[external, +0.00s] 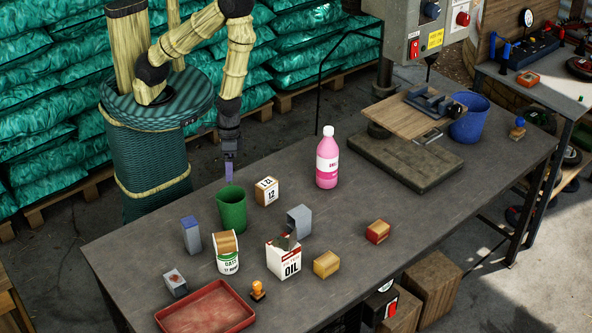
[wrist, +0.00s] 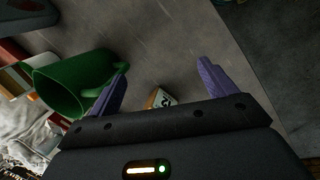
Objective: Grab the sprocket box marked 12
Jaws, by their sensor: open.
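The box marked 12 (external: 266,192) is a small tan and white carton with a dark 12 on its faces. It stands on the table just right of the green mug. In the wrist view the box (wrist: 158,98) shows between the fingers, close to the palm, its lower part hidden by the gripper body. My gripper (external: 229,175) points down above the table's back edge, left of the box and behind the mug. In the wrist view my gripper (wrist: 162,66) has its two purple fingers wide apart, with nothing held.
The green mug (external: 232,212) stands close beside the box; in the wrist view it (wrist: 70,85) lies left of the fingers. A pink bottle (external: 327,163) stands to the right. A grey box (external: 299,220) and oil carton (external: 284,258) are in front.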

